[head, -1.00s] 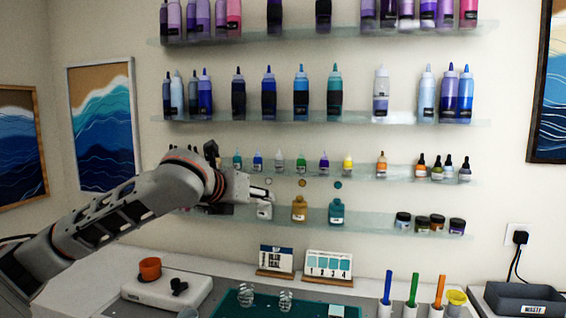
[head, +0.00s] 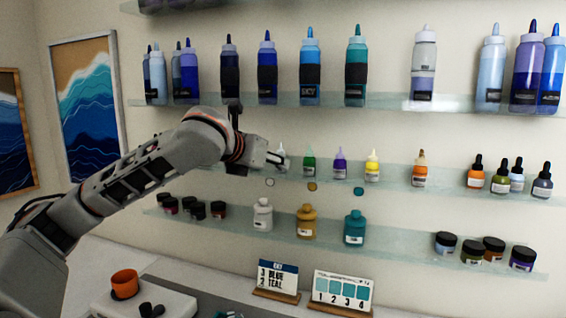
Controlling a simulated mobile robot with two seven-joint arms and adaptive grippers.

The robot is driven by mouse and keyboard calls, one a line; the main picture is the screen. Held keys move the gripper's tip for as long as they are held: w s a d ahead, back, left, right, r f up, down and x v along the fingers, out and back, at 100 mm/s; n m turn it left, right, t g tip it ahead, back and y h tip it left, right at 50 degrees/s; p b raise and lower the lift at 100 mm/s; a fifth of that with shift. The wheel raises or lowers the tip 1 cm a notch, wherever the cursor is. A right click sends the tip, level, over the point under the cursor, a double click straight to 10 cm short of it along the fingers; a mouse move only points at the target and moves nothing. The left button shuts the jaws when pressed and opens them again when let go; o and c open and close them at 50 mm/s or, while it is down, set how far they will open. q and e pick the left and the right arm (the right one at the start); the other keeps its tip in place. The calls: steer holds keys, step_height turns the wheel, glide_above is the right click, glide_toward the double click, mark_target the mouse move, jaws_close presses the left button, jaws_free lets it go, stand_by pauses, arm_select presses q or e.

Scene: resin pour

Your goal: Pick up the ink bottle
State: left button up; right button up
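Small ink bottles line the third shelf: a white-capped one (head: 281,151), a green one (head: 308,164), a purple one (head: 340,164), a yellow one (head: 372,167) and an orange one (head: 419,170). My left gripper (head: 277,159) is at this row, its fingertips in front of or beside the white-capped bottle. I cannot tell whether they touch it or how far apart they are. The teal and blue small bottles seen earlier are hidden behind my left gripper and arm. My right gripper is not in view.
Large squeeze bottles stand on the shelf above. The shelf below (head: 400,247) holds white (head: 263,215), gold (head: 306,222) and teal (head: 354,228) bottles and dark-lidded jars. An order card (head: 277,277) and an orange cup (head: 125,283) are on the counter.

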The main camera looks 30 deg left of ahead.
arm_select(q)
steer(key=x, duration=0.6)
steer(key=shift+w+d+r+p, duration=0.1)
steer(key=shift+w+r+p, duration=0.1)
steer(key=shift+p, duration=0.1)
steer(key=c, duration=1.2)
